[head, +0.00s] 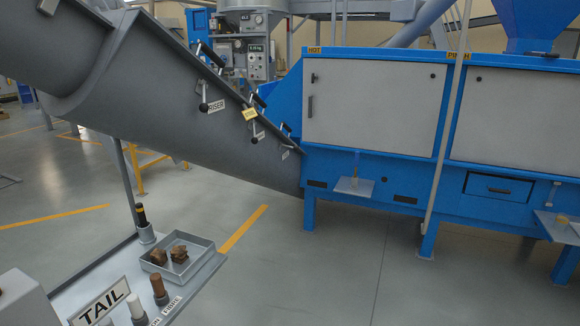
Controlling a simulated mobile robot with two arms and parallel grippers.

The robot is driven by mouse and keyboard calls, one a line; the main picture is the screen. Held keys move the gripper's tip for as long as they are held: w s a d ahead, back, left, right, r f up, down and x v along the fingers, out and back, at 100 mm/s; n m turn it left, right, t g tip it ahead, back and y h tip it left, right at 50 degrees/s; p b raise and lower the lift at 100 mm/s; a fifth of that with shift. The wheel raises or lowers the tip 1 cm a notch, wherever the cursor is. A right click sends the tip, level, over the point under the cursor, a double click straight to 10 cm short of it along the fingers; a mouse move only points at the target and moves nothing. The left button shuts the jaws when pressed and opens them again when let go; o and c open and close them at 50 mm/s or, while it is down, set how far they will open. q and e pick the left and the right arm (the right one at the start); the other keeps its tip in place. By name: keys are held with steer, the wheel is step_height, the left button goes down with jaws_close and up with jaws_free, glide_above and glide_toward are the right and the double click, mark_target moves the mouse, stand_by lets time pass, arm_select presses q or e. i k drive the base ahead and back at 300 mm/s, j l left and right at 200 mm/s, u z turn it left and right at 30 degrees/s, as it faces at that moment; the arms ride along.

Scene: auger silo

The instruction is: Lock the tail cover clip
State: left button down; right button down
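Several clips with black knobs run along the upper edge of the sloping grey auger trough (150,95). One clip (204,100) hangs beside a label reading RISER. Another clip (257,133) is lower down the slope beside a yellow tag (250,114), and a further one (287,142) is near the blue machine. Whether each clip is locked is too small to tell. A sign reading TAIL (100,304) stands on a grey bench (75,285) at the bottom left. No clip clearly marked as the tail cover clip shows. Neither of my grippers is in view.
A grey tray (203,262) with brown lumps and several upright handled items, including a brown one (159,288), sit on the bench. A blue machine (375,180) with pale doors fills the right. A post (127,185) rises by the bench. The middle floor is clear.

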mark_target(283, 124)
steer(key=i+l+u, duration=0.15)
steer(key=i+l, duration=0.35)
steer(key=i, duration=0.25)
steer(key=i+l+u, duration=0.1)
steer(key=i+l, duration=0.5)
steer(key=i+u, duration=0.15)
steer(key=u, duration=0.25)
steer(key=i+l+u, duration=0.6)
steer(key=l+u, duration=0.15)
steer(key=l, duration=0.15)
steer(key=i+l, duration=0.15)
steer(key=l, duration=0.15)
steer(key=i+l, duration=0.15)
steer(key=l, duration=0.15)
steer(key=i+l+u, duration=0.1)
steer(key=l, duration=0.25)
steer(key=i+l, duration=0.25)
